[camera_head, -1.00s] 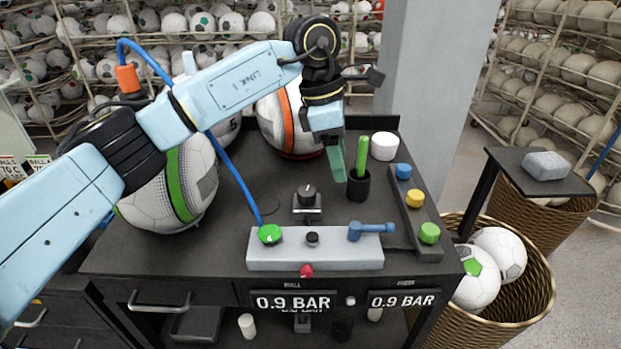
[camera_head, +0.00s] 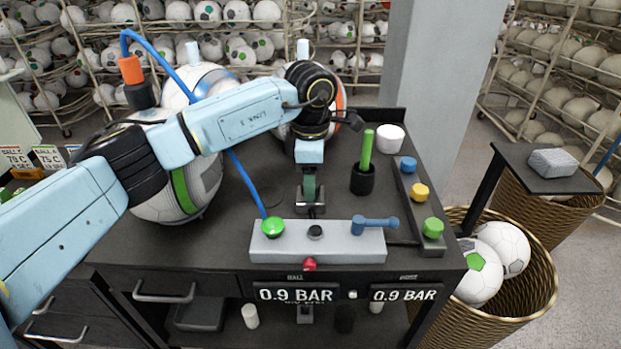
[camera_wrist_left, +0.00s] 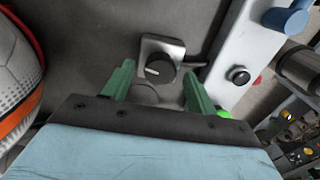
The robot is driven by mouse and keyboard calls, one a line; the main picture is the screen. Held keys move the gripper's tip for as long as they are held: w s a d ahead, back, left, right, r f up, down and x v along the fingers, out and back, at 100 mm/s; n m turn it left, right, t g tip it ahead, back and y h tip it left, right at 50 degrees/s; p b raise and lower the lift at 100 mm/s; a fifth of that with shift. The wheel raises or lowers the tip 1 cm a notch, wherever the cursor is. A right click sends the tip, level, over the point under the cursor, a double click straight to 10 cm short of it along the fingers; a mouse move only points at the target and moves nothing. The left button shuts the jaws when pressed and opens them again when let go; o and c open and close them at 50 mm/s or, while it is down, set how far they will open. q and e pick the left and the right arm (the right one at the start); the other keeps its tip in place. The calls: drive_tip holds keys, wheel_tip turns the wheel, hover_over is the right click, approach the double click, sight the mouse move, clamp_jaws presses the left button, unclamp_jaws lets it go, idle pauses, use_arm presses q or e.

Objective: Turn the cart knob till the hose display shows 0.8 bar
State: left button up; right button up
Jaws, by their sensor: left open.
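The dark round knob (camera_wrist_left: 160,70) with a pale pointer mark sits on a small metal bracket (camera_wrist_left: 163,46) on the cart top. My left gripper (camera_head: 310,198) points down over it, its green fingers open. In the left wrist view the gripper (camera_wrist_left: 158,84) has a fingertip on either side of the knob, with gaps; contact cannot be made out. In the head view the fingers mostly hide the knob. The right-hand display (camera_head: 404,294), under a small blurred label, reads 0.9 BAR. The left-hand display (camera_head: 296,295), labelled BALL, also reads 0.9 BAR. My right gripper is out of view.
A grey block (camera_head: 280,252) with a green button, a black knob and a blue lever (camera_head: 374,224) lies in front. A black cup with a green stick (camera_head: 362,180) stands to the right. Large balls (camera_head: 185,190) stand left and behind. A blue hose (camera_head: 245,185) crosses the cart.

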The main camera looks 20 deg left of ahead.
use_arm(q)
drive_tip(key=shift+f, duration=0.5)
drive_tip(key=c, duration=1)
drive_tip(key=shift+n, duration=2.9)
drive_tip(key=o, duration=1)
